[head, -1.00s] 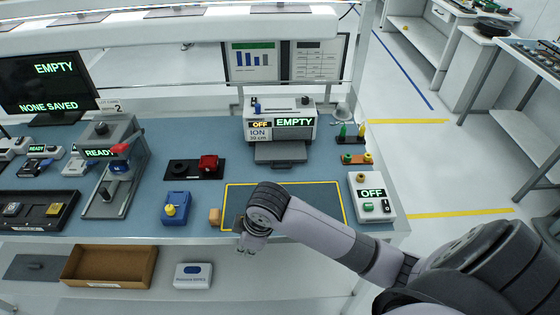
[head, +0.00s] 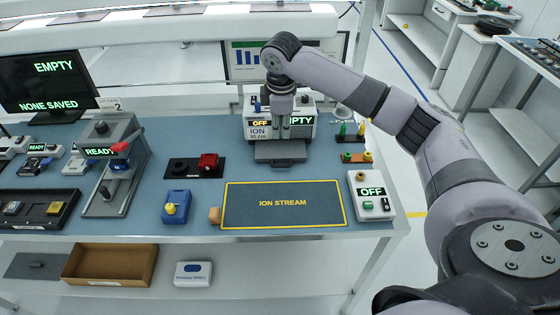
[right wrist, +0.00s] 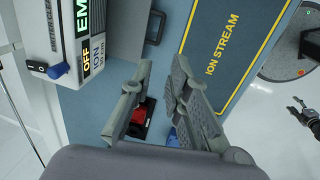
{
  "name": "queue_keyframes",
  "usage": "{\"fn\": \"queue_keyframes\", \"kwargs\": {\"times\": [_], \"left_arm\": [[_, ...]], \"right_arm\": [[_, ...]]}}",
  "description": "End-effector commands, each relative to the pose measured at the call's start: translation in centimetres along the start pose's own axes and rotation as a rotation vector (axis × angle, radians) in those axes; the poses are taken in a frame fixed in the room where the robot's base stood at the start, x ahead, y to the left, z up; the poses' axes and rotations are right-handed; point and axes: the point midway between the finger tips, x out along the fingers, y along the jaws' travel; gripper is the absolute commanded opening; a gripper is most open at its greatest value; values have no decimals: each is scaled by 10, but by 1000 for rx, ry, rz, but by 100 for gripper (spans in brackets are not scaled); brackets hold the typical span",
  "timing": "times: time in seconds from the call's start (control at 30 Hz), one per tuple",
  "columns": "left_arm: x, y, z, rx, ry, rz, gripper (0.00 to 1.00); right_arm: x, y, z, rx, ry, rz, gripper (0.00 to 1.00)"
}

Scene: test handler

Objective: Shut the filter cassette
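The ionizer (head: 257,133) stands at the back of the bench, with lit OFF and EMPTY signs; it shows at the left of the right wrist view (right wrist: 62,60). A dark grey slab (head: 280,152), which looks like the filter cassette, sticks out from its front; the right wrist view shows its black handle (right wrist: 155,27). My right gripper (head: 282,136) points down in front of the ionizer, above the slab. Its fingers (right wrist: 162,65) are apart and nothing shows between their tips. A dark part (right wrist: 296,110) low at the right may be my left gripper; its state is unclear.
The yellow-bordered ION STREAM mat (head: 250,218) lies bare in front. A red part (head: 208,161) on a black plate, a blue box (head: 176,206) and a lever press (head: 100,190) stand left. A control box (head: 371,198) reading OFF stands right.

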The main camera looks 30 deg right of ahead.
Motion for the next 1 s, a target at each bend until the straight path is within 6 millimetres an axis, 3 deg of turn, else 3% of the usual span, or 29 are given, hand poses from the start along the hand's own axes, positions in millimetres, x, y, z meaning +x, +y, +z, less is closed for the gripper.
{"fn": "queue_keyframes", "kwargs": {"times": [0.7, 1.0], "left_arm": [[-34, -1, -4, -1, 1, -1, 49], [-36, -1, -4, -2, 1, -1, 49]], "right_arm": [[143, -1, 0, 1, -2, -1, 16], [166, -1, 0, 0, -1, 1, 16]]}}
